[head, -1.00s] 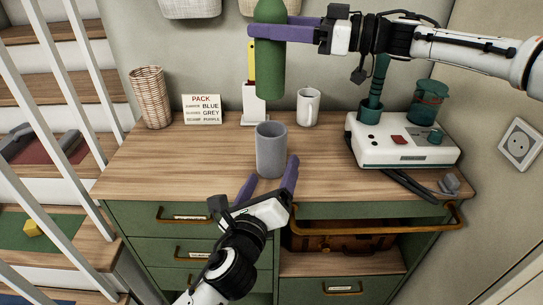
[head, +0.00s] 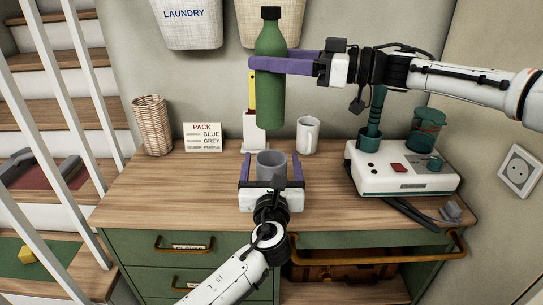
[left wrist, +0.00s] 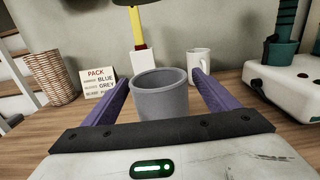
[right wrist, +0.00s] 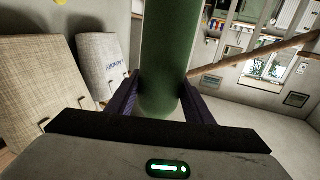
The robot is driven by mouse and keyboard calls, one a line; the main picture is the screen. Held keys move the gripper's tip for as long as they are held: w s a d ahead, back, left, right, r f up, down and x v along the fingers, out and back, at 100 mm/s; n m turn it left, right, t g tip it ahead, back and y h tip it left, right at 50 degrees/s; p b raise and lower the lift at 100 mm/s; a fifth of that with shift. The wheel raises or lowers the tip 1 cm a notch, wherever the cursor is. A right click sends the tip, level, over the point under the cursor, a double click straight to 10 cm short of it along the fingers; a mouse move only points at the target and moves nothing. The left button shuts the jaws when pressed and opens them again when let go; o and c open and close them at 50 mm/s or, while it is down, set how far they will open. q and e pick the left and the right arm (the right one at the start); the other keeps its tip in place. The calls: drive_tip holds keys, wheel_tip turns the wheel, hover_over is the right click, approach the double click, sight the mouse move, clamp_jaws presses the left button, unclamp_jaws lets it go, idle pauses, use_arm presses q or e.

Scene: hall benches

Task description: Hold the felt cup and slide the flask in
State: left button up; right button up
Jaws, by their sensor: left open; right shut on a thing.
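The grey felt cup (head: 271,164) stands upright on the wooden bench top. My left gripper (head: 271,168) is open, with one purple finger on each side of the cup; in the left wrist view the cup (left wrist: 160,95) sits between the fingers with gaps visible. The gripper hides the cup's lower part in the head view. The green flask (head: 270,95) with a dark cap is upright in the air. My right gripper (head: 270,64) is shut on it. The flask's bottom is above and slightly behind the cup's mouth. The flask also shows in the right wrist view (right wrist: 160,60).
A white mug (head: 308,136), a yellow-and-white upright thing (head: 253,125), a sign (head: 203,137) and a wicker basket (head: 152,125) stand at the back. A white machine (head: 397,168) is on the right. The bench top left of the cup is clear.

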sight(271, 156)
use_arm(q)
drive_tip(key=shift+w, duration=1.7)
use_arm(e)
drive_tip(key=shift+r, duration=0.1)
use_arm(q)
drive_tip(key=c, duration=1.1)
drive_tip(key=shift+o, duration=0.2)
use_arm(e)
wheel_tip(271, 156, down, 21)
drive_tip(key=shift+r, duration=0.15)
